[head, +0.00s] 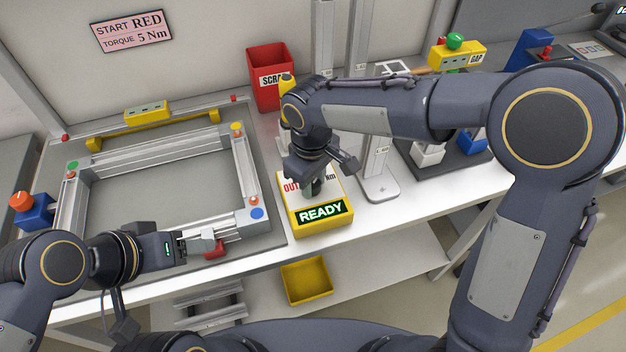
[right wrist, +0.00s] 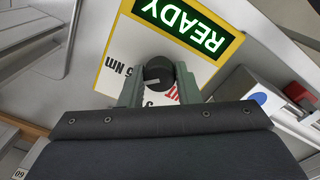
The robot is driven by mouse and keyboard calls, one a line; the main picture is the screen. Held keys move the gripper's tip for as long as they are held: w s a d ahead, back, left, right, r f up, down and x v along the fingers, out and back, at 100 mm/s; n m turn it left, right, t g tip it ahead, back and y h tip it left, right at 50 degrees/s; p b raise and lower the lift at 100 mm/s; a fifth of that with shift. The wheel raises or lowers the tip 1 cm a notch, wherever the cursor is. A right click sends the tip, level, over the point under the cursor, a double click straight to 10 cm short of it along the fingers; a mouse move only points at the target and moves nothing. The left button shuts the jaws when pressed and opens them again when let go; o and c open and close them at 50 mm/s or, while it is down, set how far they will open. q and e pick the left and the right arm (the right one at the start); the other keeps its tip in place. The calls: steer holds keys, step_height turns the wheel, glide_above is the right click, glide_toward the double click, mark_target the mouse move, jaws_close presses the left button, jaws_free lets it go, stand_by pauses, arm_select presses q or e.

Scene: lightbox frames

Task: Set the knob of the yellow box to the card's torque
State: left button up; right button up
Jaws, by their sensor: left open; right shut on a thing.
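The card (head: 133,31) on the back wall reads "START RED" and "TORQUE 5 Nm". The yellow box (head: 318,226) stands on the bench with a lit green "READY" panel; it also shows upside down in the right wrist view (right wrist: 116,62). My right gripper (right wrist: 160,82) is shut on the dark knob (right wrist: 157,71) on the box's white top. The pointer's exact setting cannot be told. My left gripper (head: 236,238) is open, near the frame's front edge by a small red part.
A metal frame (head: 165,153) with coloured corner dots lies on the bench at left. A red scrap bin (head: 266,90) stands behind the yellow box. A grey post stand (head: 379,185) is close to its right. A yellow tray (head: 307,279) sits on the lower shelf.

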mark_target(313, 184)
steer(key=shift+m, duration=0.5)
steer(key=o, duration=1)
steer(key=shift+c, duration=0.2)
step_height(313, 184, up, 8)
steer(key=shift+s+a+f, duration=0.1)
